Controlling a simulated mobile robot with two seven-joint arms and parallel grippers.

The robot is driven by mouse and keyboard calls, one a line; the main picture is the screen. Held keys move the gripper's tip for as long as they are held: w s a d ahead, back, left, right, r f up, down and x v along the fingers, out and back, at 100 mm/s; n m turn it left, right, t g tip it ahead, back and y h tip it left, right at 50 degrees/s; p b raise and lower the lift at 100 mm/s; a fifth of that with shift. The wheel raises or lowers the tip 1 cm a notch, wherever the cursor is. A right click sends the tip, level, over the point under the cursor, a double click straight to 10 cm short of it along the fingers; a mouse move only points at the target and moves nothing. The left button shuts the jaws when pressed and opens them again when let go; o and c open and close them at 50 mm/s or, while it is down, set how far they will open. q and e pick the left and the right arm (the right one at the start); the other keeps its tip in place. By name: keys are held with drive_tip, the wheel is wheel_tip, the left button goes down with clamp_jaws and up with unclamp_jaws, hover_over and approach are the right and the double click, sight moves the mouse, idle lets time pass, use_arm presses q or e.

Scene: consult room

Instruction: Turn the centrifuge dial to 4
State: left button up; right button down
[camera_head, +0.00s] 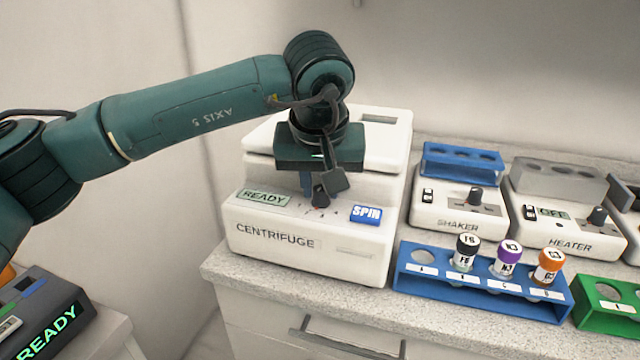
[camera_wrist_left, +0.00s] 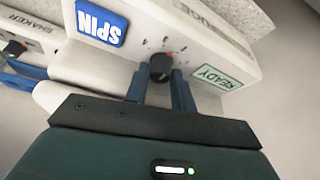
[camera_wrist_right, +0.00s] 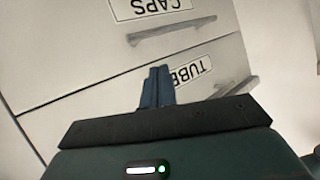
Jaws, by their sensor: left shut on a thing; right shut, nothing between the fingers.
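The white centrifuge (camera_head: 310,245) stands on the counter in the head view, with a READY display (camera_head: 264,197) and a blue SPIN button (camera_head: 366,214). Its black dial (camera_wrist_left: 161,68) shows in the left wrist view, with a red-orange mark on it and small scale digits around it, too blurred to read surely. My left gripper (camera_wrist_left: 161,80) has its blue fingers on both sides of the dial, shut on it. In the head view the left gripper (camera_head: 320,190) comes down over the dial and partly hides it. My right gripper (camera_wrist_right: 157,80) is shut and empty, in front of drawers.
Right of the centrifuge stand a shaker (camera_head: 457,212) and a heater (camera_head: 565,228). A blue rack (camera_head: 480,285) with capped tubes is in front of them, and a green rack (camera_head: 610,312) is at the right edge. Labelled drawers (camera_wrist_right: 85,60) face my right gripper.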

use_arm(q)
drive_tip(key=o, duration=1)
drive_tip(key=shift+m, duration=0.3)
